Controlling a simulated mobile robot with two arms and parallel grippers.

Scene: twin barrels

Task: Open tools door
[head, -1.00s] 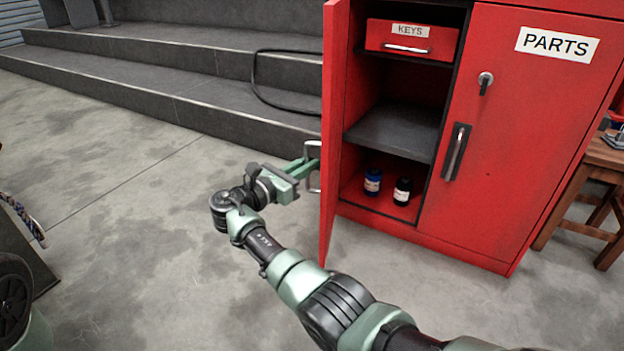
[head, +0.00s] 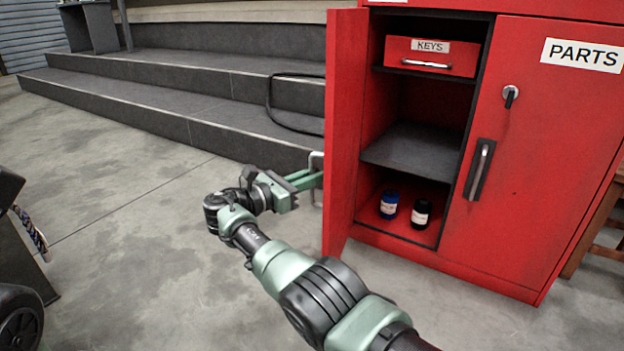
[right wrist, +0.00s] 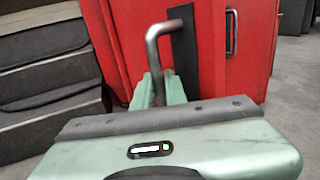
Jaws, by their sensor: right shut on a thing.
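The open left door (head: 345,130) of the red cabinet stands swung out, with its inner face toward the head camera. Its outer face and any label are hidden in the head view. My right gripper (head: 314,180) is at the outer side of this door, shut on its metal handle (head: 316,160). In the right wrist view the bent handle (right wrist: 168,35) rises from between the green fingers of my right gripper (right wrist: 157,90), in front of the door's red face (right wrist: 125,45). My left gripper is not in view.
Inside the cabinet are a KEYS drawer (head: 430,57), a dark shelf (head: 415,148), a blue bottle (head: 389,204) and a black bottle (head: 421,213). The PARTS door (head: 530,150) is shut. Grey steps (head: 170,105) stand behind.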

